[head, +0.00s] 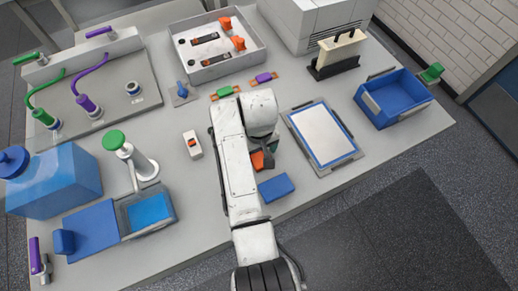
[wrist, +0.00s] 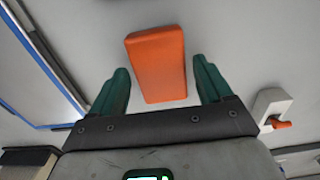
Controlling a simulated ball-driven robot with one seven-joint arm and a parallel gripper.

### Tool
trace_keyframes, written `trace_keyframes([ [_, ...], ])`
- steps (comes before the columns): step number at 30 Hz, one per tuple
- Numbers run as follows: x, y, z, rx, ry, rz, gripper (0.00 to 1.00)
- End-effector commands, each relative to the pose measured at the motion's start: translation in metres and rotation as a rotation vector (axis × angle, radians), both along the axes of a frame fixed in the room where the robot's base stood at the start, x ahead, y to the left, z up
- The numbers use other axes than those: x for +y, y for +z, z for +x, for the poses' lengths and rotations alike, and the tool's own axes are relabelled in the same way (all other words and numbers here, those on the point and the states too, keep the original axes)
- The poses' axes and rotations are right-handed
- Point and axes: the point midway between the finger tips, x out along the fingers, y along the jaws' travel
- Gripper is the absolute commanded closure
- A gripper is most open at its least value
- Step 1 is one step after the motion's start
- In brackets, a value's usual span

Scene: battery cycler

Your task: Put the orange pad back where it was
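The orange pad (wrist: 158,65) lies below my gripper in the wrist view, lengthwise between the two green fingers. My gripper (wrist: 161,68) is open, with a gap between each finger and the pad's sides. In the head view the orange pad (head: 258,161) shows only in part beside my arm, on the grey table. My gripper is mostly hidden behind my arm there. I cannot tell how far the fingertips are above the table. No mark for the pad's earlier place can be made out.
A blue block (head: 276,188) lies close in front of the pad. A white panel with a blue rim (head: 321,134) lies to the right. A small white switch box (head: 192,144) stands left; it also shows in the wrist view (wrist: 268,108). A blue bin (head: 393,98) stands far right.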

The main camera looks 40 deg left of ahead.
Motion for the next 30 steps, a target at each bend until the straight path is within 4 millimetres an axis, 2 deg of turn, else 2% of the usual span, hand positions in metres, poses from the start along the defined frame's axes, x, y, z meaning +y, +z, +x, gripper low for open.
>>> trace_keyframes([
  [8, 0.000, 0.000, 0.000, 0.000, 0.000, 0.000, 0.14],
  [13, 0.001, 0.010, 0.001, -0.002, 0.000, 0.002, 0.14],
  [17, 0.001, 0.031, 0.001, -0.002, 0.000, 0.003, 0.14],
  [24, 0.001, 0.080, 0.001, -0.003, 0.000, 0.004, 0.14],
  [30, 0.001, 0.111, 0.001, -0.002, 0.000, 0.002, 0.14],
])
